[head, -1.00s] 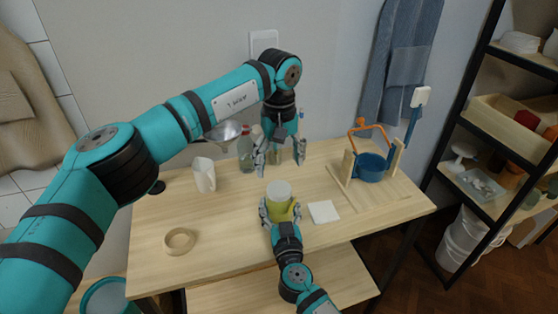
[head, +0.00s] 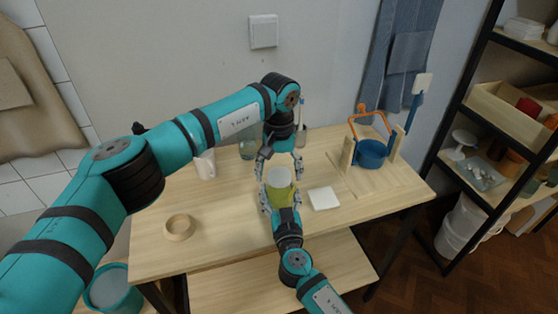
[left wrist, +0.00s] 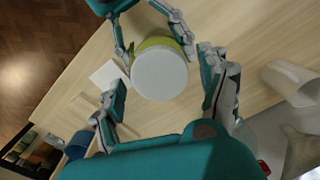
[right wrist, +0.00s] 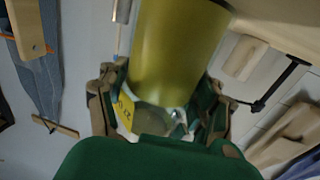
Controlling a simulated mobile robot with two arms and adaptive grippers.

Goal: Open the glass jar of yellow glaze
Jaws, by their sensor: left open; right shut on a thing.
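The glass jar of yellow glaze (head: 283,197) stands upright near the middle of the table with its white lid (head: 279,176) on. The lid (left wrist: 160,73) fills the middle of the left wrist view. My right gripper (head: 281,208) is shut around the jar's lower body from the front. My left gripper (head: 279,164) points down above the lid from behind. It is open, its fingers (left wrist: 162,98) apart on either side of the lid and not visibly touching it.
A white square tile (head: 324,198) lies right of the jar. A white cup (head: 205,165) and glass bottle (head: 248,148) stand behind left. A blue pot (head: 371,154) in a wooden stand is at right.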

